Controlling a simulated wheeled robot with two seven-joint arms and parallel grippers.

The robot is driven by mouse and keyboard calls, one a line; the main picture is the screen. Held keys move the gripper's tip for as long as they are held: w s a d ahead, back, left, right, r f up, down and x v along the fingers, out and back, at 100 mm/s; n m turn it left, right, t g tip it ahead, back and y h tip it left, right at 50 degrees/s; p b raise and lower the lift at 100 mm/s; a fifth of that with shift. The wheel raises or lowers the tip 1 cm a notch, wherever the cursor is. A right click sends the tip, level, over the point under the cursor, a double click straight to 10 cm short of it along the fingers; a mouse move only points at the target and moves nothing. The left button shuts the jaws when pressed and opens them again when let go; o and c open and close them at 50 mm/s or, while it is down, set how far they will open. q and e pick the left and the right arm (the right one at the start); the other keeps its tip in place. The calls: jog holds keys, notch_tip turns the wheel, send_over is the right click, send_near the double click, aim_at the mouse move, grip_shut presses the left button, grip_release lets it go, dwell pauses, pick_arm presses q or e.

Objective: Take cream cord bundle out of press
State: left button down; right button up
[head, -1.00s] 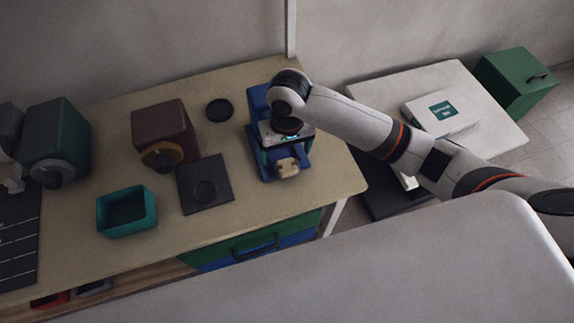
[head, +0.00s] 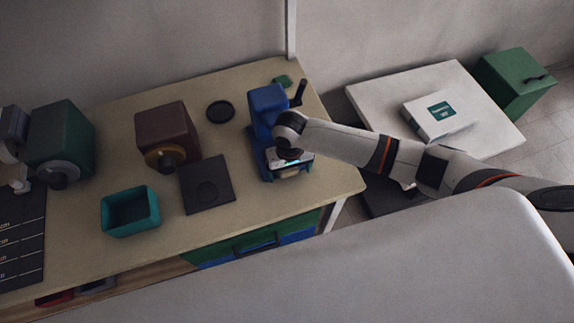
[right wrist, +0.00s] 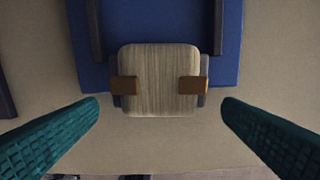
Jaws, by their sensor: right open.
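The blue press (head: 268,108) stands at the right end of the tan table, its black lever upright at its right side. The cream cord bundle (head: 291,172) is at the front of the press, mostly hidden by my arm in the head view. In the right wrist view the bundle (right wrist: 160,82) sits on the blue press base (right wrist: 231,45), with a brown block at each side. My right gripper (right wrist: 160,105) is open, its teal fingers apart on either side of the bundle and not touching it. My left gripper is not in view.
A dark square mat (head: 206,184), a teal tray (head: 130,211), a black disc (head: 220,110) and a brown box-shaped device (head: 167,132) lie left of the press. A small green block (head: 283,80) is behind it. A white side table (head: 381,93) stands to the right.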

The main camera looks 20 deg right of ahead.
jog(key=shift+f, duration=0.3)
jog(key=c, duration=1.1)
jog(key=shift+o, duration=0.2)
jog(key=shift+r, duration=0.1)
